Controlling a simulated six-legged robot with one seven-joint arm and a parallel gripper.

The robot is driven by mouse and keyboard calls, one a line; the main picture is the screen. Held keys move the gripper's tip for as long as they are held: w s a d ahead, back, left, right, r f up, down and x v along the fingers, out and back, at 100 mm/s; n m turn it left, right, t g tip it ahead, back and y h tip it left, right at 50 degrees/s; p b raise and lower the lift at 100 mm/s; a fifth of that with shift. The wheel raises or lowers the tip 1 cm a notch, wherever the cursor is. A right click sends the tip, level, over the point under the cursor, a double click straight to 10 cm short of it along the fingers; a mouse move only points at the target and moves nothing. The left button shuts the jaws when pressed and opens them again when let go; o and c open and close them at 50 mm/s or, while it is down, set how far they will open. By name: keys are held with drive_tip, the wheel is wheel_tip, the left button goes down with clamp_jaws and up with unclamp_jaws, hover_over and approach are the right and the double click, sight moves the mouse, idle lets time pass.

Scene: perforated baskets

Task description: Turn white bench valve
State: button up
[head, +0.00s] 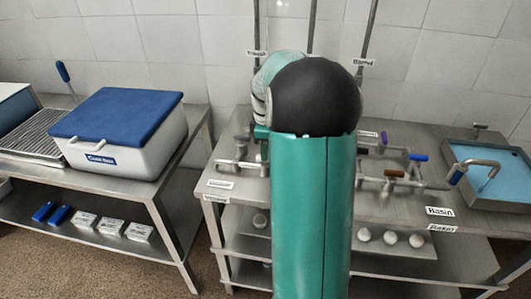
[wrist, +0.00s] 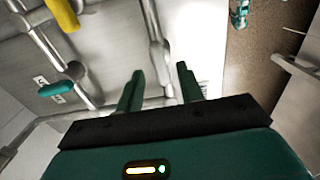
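The bench pipework (head: 238,166) with valves stands on the metal bench on both sides of my arm in the head view. A pale grey valve fitting (head: 241,140) shows left of my arm; I cannot tell for sure whether it is the white valve. In the wrist view my gripper (wrist: 160,72) is open, its two green fingers apart with nothing visibly held. A metal pipe with a valve body (wrist: 158,54) lies just beyond the fingertips. A yellow handle (wrist: 62,14) and a green handle (wrist: 56,88) are further left. My arm hides the gripper in the head view.
A blue-lidded cooler box (head: 120,130) stands on the left table. A basin (head: 485,172) with a tap is at the right end of the bench. Brown, blue and purple valve handles sit right of my arm. Vertical pipes (head: 312,28) run up the tiled wall behind.

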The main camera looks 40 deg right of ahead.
drive_tip(key=shift+f, duration=1.1)
drive_tip(key=shift+c, duration=0.5)
clamp_jaws()
